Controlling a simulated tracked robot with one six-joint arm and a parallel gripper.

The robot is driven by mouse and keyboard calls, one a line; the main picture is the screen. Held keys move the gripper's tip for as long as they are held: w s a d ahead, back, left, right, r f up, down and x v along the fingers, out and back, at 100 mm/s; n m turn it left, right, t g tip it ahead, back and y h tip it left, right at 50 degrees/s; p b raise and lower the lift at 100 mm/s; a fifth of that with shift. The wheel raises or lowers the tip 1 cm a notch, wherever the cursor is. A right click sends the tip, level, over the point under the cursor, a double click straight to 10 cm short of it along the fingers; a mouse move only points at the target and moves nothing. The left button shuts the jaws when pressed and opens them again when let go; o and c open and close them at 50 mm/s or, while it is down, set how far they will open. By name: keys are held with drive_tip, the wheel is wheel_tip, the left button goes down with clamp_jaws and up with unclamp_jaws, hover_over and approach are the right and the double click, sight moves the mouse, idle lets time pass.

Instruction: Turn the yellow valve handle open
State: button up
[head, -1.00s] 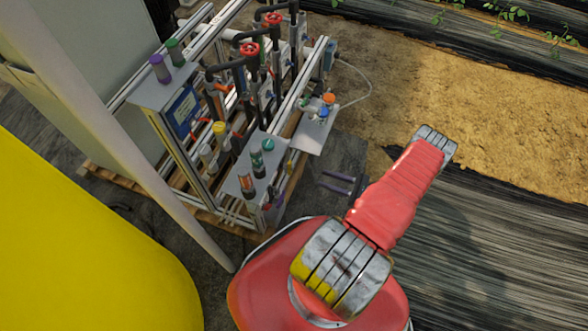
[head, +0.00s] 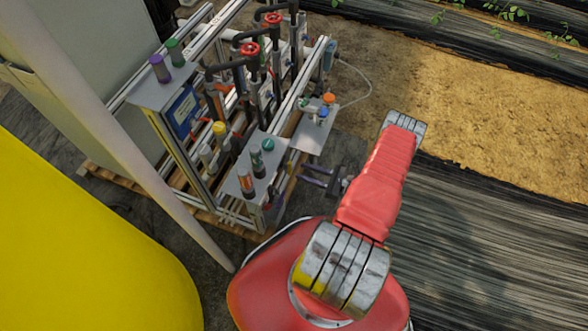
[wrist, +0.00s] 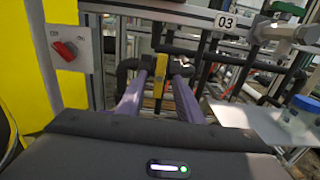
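The yellow valve handle (wrist: 160,80) shows in the wrist view as a narrow upright bar on a dark pipe, below a white rail. My gripper (wrist: 159,78) is open, with one purple finger on each side of the handle in that view. I cannot tell whether the fingertips reach as far as the handle or touch it. In the head view my gripper (head: 303,175) is at the near right side of the skid, fingers pointing left at its frame. The handle is not clear in the head view.
A red rotary switch (wrist: 64,49) on a grey box is at left in the wrist view, and a shelf (wrist: 262,124) with a blue-capped jar (wrist: 300,118) is at right. In the head view a shelf with bottles (head: 240,181) stands close to my gripper. Open ground lies right.

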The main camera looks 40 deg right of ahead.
sight(291, 167)
drive_tip(key=shift+x, duration=2.4)
drive_tip(key=shift+c, duration=0.5)
